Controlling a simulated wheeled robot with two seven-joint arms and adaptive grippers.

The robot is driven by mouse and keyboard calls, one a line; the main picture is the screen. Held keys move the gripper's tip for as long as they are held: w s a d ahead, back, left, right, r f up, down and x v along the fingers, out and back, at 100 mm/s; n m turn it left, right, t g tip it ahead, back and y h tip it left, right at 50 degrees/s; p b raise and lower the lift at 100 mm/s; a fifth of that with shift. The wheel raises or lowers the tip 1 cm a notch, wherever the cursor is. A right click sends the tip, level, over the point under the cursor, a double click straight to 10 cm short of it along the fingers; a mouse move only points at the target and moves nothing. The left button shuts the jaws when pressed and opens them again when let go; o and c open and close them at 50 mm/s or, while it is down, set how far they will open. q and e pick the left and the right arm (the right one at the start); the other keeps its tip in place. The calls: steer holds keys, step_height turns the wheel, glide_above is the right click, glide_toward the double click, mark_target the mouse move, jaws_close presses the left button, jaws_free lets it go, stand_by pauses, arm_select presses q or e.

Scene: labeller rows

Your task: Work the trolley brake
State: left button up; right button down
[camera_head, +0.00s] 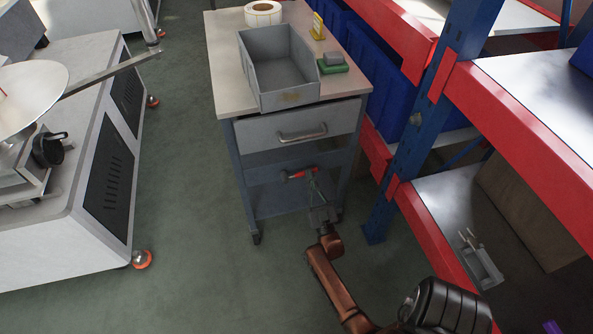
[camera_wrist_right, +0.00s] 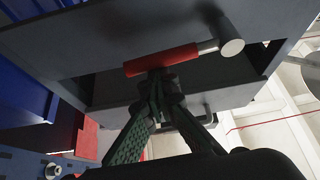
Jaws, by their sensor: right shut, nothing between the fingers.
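The trolley (camera_head: 250,190) is blue-grey with a beige top and a closed drawer with a bar handle. Its brake lever (camera_head: 298,173) has a red grip and sits on the front below the drawer. In the right wrist view the red grip (camera_wrist_right: 160,60) lies nearly level, with a grey metal end knob (camera_wrist_right: 231,47) at its right. My right gripper (camera_head: 313,181) is shut and empty, its fingertips at the lever. In the wrist view the fingertips (camera_wrist_right: 158,85) are just under the red grip; I cannot tell whether they touch it. My left gripper is out of view.
On the trolley top are a grey bin (camera_head: 275,95), a label roll (camera_head: 263,13), a green-grey block (camera_head: 332,63) and a yellow stand (camera_head: 317,27). A red-and-blue rack (camera_head: 412,150) stands close on the right. A white machine (camera_head: 75,230) is at left; the floor between is clear.

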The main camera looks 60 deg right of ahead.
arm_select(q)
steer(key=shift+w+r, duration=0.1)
arm_select(e)
steer(key=shift+f+m+g+h, duration=0.25)
steer(key=shift+m+g+h, duration=0.05)
steer(key=shift+m+h, duration=0.1)
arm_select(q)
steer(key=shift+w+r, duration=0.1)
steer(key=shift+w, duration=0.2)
